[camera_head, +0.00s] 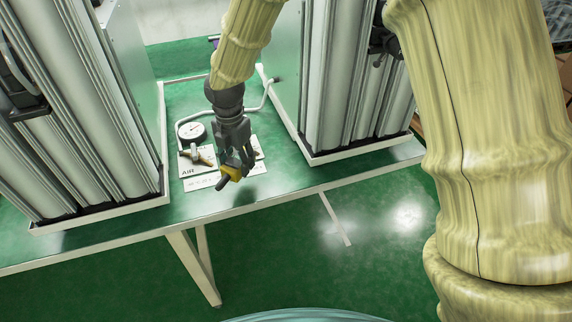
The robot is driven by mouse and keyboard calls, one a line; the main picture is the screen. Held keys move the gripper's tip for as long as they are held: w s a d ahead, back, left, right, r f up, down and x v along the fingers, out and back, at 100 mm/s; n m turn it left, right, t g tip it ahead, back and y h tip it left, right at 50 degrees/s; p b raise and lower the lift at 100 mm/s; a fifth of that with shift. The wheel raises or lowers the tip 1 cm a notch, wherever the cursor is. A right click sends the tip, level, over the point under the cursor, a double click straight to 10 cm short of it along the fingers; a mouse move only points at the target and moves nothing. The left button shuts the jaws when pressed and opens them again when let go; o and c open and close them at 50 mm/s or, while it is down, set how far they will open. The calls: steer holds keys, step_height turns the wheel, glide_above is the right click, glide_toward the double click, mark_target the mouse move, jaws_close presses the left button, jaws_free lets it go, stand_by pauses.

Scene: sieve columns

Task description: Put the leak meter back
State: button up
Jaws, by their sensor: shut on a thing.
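My gripper (239,160) points down over the green table between two sieve columns. It is shut on a small yellow-and-dark device (232,174), which looks like the leak meter. The device is tilted, its dark end toward the lower left. It appears to be above the table, with a dark shadow to its right. A white plate marked AIR (187,172) and a white label strip (199,185) lie on the table, left of and partly behind the gripper. My gripper hides part of the plate area.
A round gauge (191,131) with a fitting and a pale hose (262,103) is left of my gripper. Tall grey columns stand at left (70,100) and right (345,80) on the green table (270,185). The table's front edge is close to the device.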

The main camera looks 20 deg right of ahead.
steer(key=p, duration=0.2)
glide_above(286, 174)
step_height(286, 174, down, 2)
steer(key=shift+s+a+f, duration=0.1)
steer(key=shift+s+f, duration=0.05)
steer(key=shift+a+f, duration=0.1)
steer(key=shift+f, duration=0.8)
step_height(286, 174, down, 2)
steer(key=shift+f, duration=0.1)
steer(key=shift+d+f, duration=0.25)
steer(key=shift+f, duration=0.1)
steer(key=shift+f, duration=0.15)
steer(key=o, duration=1.2)
steer(key=shift+o, duration=0.2)
